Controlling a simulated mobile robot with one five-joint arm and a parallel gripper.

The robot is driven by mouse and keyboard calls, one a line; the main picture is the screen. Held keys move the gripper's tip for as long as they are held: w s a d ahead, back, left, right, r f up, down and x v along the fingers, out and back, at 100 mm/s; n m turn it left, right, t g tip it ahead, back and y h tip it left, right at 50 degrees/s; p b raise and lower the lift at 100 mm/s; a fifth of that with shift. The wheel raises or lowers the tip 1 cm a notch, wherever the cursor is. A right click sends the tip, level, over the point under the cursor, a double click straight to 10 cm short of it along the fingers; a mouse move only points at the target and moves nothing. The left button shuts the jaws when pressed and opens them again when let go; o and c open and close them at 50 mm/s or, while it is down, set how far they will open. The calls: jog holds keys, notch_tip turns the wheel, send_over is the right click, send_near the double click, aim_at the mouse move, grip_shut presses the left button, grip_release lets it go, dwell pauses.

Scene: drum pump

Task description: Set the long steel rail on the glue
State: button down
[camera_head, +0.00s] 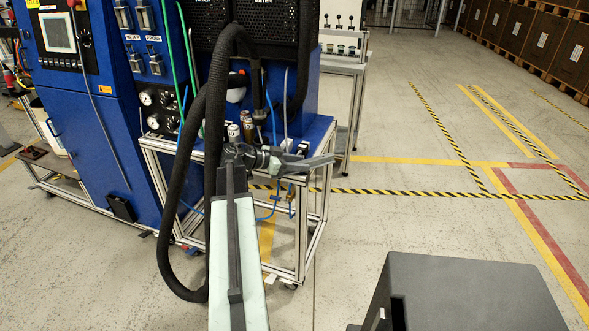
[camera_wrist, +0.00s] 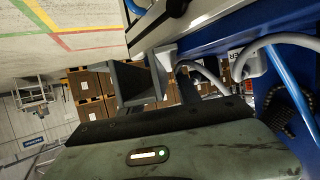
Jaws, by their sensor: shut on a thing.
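My gripper (camera_head: 318,161) is over the right front corner of the blue-topped aluminium cart in the head view. In the wrist view its dark fingers (camera_wrist: 160,88) are close around a small pale grey piece (camera_wrist: 166,56). Most of that piece is hidden, and I cannot tell whether it is the long steel rail. It appears close to the cart's edge, but I cannot tell whether they touch. I cannot make out any glue in either view.
The cart (camera_head: 318,126) carries a blue machine, small bottles (camera_head: 240,131) and hoses. A thick black hose (camera_head: 172,205) loops beside my arm. A blue cabinet (camera_head: 95,110) stands left. Striped floor tape (camera_head: 400,194) crosses open floor at right.

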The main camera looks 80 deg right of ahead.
jog(key=shift+w+f, duration=0.1)
jog(key=shift+w, duration=0.15)
jog(key=shift+f, duration=0.2)
jog(key=c, duration=0.9)
grip_release()
jog(key=shift+o, duration=0.2)
jog(key=shift+r, duration=0.1)
jog(key=shift+w+a+r+p, duration=0.1)
jog(key=shift+r+p, duration=0.15)
jog(key=shift+p, duration=0.2)
jog(key=p+v, duration=0.4)
jog(key=v, duration=0.7)
jog(key=shift+w+a, duration=0.25)
jog(key=shift+w, duration=0.05)
